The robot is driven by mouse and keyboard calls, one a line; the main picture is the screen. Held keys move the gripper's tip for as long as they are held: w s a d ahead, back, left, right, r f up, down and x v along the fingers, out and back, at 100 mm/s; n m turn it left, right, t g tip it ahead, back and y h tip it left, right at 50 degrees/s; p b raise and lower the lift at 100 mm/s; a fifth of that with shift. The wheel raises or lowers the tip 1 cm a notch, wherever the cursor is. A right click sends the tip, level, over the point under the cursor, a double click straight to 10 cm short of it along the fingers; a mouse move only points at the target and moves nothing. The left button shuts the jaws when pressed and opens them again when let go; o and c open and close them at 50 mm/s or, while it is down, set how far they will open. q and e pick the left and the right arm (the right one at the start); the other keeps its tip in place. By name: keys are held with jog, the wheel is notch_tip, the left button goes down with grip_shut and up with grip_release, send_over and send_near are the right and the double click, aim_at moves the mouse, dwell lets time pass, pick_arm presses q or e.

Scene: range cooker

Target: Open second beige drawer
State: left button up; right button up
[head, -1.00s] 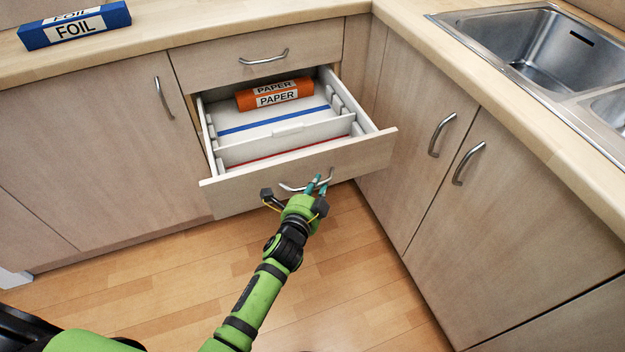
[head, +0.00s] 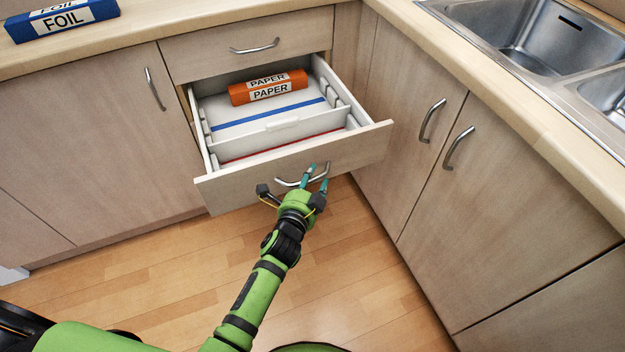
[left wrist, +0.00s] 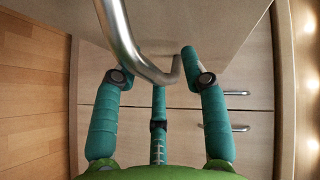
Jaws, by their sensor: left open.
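The second beige drawer (head: 350,155) is pulled well out below the closed top drawer (head: 205,57). It has white inside walls, a divider and an orange PAPER box (head: 268,88) at the back. My left gripper (head: 317,176) is at its curved metal handle (head: 288,183), at the right part of the handle. In the left wrist view the teal fingers (left wrist: 157,72) are spread apart, with the handle (left wrist: 125,40) passing in front of and between them. I cannot tell whether the fingers touch it. My right gripper is not in view.
A blue FOIL box (head: 65,19) lies on the wooden countertop (head: 180,22). Cabinet doors with metal handles (head: 432,120) stand close at the right, below a steel sink (head: 520,35). The wood floor (head: 150,285) in front is clear.

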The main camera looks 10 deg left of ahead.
pick_arm(q)
jog(key=shift+s, duration=0.2)
jog(key=v, duration=1.1)
jog(key=shift+s+r, duration=0.15)
jog(key=shift+s, duration=0.2)
jog(key=s+a+f+n+g, duration=0.1)
jog(key=s+f+n+g, duration=0.15)
jog(key=f, duration=0.75)
jog(key=s+f+n+g, duration=0.2)
jog(key=s+f+g, duration=0.1)
jog(key=f, duration=0.7)
jog(key=s+a+f+n+g+y, duration=0.1)
jog(key=s+a+f+n+g, duration=0.25)
jog(key=s+f, duration=0.5)
jog(key=s+a+f+n+g, duration=0.2)
jog(key=s+a+f+n, duration=0.3)
jog(key=s+f, duration=0.4)
jog(key=s+a+r+n+g+p, duration=0.1)
jog(key=s+r+g+p, duration=0.2)
jog(key=s+r+p, duration=0.6)
jog(key=s+p, duration=0.3)
jog(key=shift+s+a+y+p, duration=0.2)
jog(key=shift+s+y+p, duration=0.1)
jog(key=shift+s+p, duration=0.1)
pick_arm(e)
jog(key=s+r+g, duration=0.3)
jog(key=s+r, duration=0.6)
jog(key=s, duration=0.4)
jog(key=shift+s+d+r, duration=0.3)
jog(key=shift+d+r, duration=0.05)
